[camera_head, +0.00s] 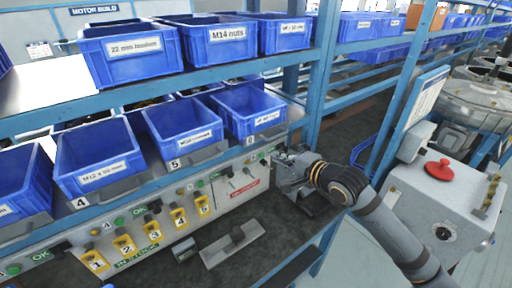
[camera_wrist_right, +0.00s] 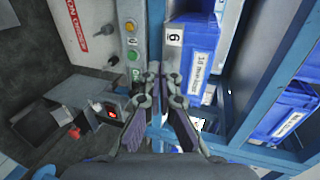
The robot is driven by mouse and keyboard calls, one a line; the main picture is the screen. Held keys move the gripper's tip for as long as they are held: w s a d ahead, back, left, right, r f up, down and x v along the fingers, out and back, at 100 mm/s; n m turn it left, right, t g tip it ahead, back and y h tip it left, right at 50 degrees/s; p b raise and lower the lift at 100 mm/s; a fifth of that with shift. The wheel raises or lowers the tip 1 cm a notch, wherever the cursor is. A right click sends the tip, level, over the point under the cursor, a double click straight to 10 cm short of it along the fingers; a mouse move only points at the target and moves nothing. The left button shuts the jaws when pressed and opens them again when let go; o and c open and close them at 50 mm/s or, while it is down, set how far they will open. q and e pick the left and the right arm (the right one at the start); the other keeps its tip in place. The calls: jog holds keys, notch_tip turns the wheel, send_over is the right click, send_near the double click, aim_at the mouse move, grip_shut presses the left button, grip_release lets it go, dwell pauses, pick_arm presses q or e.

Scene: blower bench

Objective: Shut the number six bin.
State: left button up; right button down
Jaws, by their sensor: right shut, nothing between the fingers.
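The number six bin (camera_head: 248,112) is a blue open-topped box with a white label, at the right end of the lower shelf row in the head view. In the right wrist view the bin (camera_wrist_right: 199,48) is at the upper right, beside a small "6" tag (camera_wrist_right: 174,37). My right gripper (camera_head: 277,157) is shut and empty, just below and right of the bin's front, near the shelf's front panel. In the wrist view its fingertips (camera_wrist_right: 163,77) are together below the tag; contact with the rail cannot be told. My left gripper is not in view.
The front panel (camera_head: 222,190) carries buttons, lights and yellow numbered holders. The number five bin (camera_head: 183,121) stands to the left. A blue upright post (camera_head: 318,75) is close to my right arm. A red-buttoned grey machine (camera_head: 437,205) stands at right.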

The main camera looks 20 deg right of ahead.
aim_at(250, 141)
jog(key=p+x, duration=0.1)
jog(key=x, duration=0.3)
jog(key=p+x, duration=0.1)
jog(key=x, duration=0.2)
jog(key=r+p+x, duration=0.1)
jog(key=x, duration=0.3)
jog(key=shift+w+a+f, duration=0.1)
jog(key=shift+w+a, duration=0.2)
jog(key=shift+w, duration=0.1)
jog(key=w, duration=0.1)
jog(key=w+a, duration=0.1)
jog(key=w, duration=0.1)
jog(key=shift+w+a, duration=0.1)
jog(key=shift+w, duration=0.1)
